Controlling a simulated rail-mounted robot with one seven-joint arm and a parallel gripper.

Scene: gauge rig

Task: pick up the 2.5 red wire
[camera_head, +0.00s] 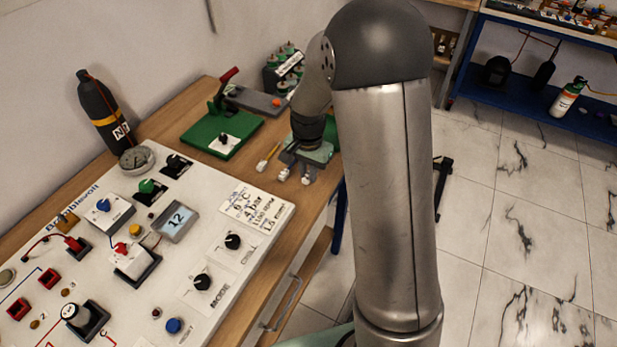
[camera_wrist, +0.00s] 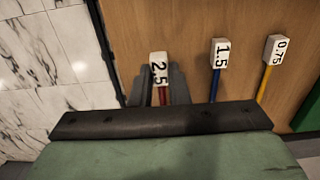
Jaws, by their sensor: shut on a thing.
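The 2.5 red wire (camera_wrist: 163,96) shows in the wrist view, with a white tag reading 2.5 at its end. My gripper (camera_wrist: 161,78) is shut on the 2.5 red wire, one grey finger on each side just behind the tag. The wire's far part is hidden behind the gripper body. In the head view my gripper (camera_head: 300,168) is low at the right edge of the wooden bench, partly hidden by my arm. I cannot tell whether the wire touches the bench.
To the right in the wrist view are the 1.5 blue wire (camera_wrist: 216,82) and the 0.75 yellow wire (camera_wrist: 264,82). In the head view, a green lever press (camera_head: 222,135), a white control panel (camera_head: 205,255) and a dark bottle (camera_head: 103,108) stand on the wooden bench (camera_head: 180,125).

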